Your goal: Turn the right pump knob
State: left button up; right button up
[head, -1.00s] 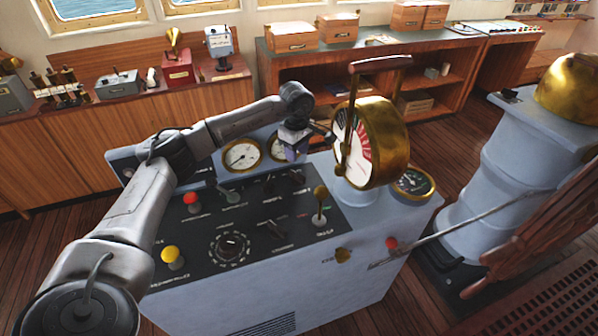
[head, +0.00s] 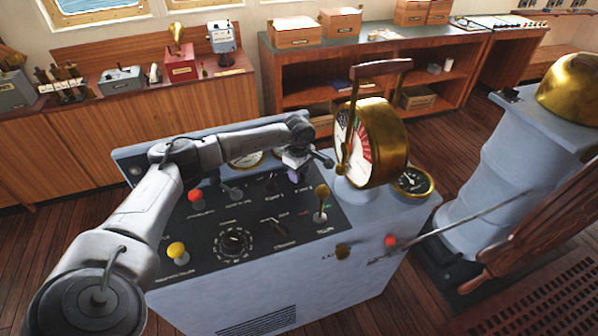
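The control console has a black panel (head: 205,238) with two small dark pump knobs near its back edge. The left pump knob (head: 270,182) is in plain view. The right pump knob is hidden behind my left gripper (head: 293,175), which points down just above that spot. I cannot tell whether the fingers touch the knob, nor whether they are apart or closed. My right gripper is not in view.
A brass telegraph dial (head: 384,142) with a handle stands close to the right of my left gripper. A brass-topped lever (head: 321,203) rises in front of it.

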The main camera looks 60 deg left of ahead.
pick_arm(q)
jog(key=shift+c, duration=0.3)
grip_shut()
